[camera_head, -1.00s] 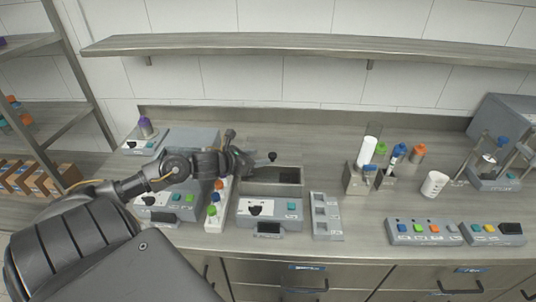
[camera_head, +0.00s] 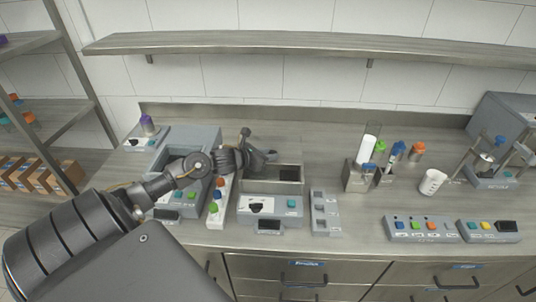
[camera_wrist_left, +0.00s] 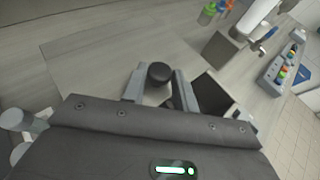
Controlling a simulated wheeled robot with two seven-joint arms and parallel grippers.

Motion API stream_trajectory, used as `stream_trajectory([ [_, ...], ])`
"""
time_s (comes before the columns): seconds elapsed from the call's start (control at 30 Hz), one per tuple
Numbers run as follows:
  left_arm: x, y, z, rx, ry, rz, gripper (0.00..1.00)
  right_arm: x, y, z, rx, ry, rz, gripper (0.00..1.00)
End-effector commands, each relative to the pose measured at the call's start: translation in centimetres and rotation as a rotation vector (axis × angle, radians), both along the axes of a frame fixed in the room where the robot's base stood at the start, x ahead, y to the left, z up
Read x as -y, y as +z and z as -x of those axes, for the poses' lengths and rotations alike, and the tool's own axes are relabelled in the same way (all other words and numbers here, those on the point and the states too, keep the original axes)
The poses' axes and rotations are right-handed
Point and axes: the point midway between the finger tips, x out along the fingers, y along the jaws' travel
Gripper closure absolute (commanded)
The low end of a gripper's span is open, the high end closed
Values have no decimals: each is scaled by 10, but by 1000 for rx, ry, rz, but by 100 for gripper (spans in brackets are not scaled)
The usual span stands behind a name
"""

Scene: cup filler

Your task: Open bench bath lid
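The bench bath (camera_head: 270,203) is a grey box in the middle of the bench, with a label and a teal button on its front. A dark opening (camera_head: 290,174) shows at its back right. My left gripper (camera_head: 258,152) is above its back part. In the left wrist view a round black knob (camera_wrist_left: 159,73) sits between the two open fingertips, close to both; I cannot tell whether they touch it. In the head view the gripper hides the knob and much of the lid, so the lid's angle is unclear. My right gripper is not in view.
A second grey unit (camera_head: 207,137) stands to the left, partly behind my arm. A white strip with coloured knobs (camera_head: 214,208) lies between the units. A slotted grey block (camera_head: 326,213) is right of the bath. A holder (camera_head: 358,181) and a white cup (camera_head: 432,182) stand further right.

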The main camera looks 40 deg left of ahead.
Motion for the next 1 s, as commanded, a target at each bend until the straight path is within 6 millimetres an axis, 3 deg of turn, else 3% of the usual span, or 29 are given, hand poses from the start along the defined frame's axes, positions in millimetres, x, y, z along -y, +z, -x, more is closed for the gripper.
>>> stream_trajectory([
  [0.03, 0, 0, 0, 0, 0, 0, 84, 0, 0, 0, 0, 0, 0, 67],
  [0.17, 0, 0, 0, 0, 0, 0, 100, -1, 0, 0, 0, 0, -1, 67],
  [0.33, -1, -1, -2, 1, 1, -1, 100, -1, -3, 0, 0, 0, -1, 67],
  [0.6, -21, -3, -28, 3, 0, -3, 100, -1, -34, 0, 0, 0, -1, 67],
  [0.93, -24, 0, -31, -1, 1, 0, 100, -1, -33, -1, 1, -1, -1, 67],
  [0.97, -24, 0, -31, -1, 1, 0, 70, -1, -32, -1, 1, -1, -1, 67],
  [1.0, -24, 0, -31, -1, 1, 0, 65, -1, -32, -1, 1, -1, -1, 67],
])
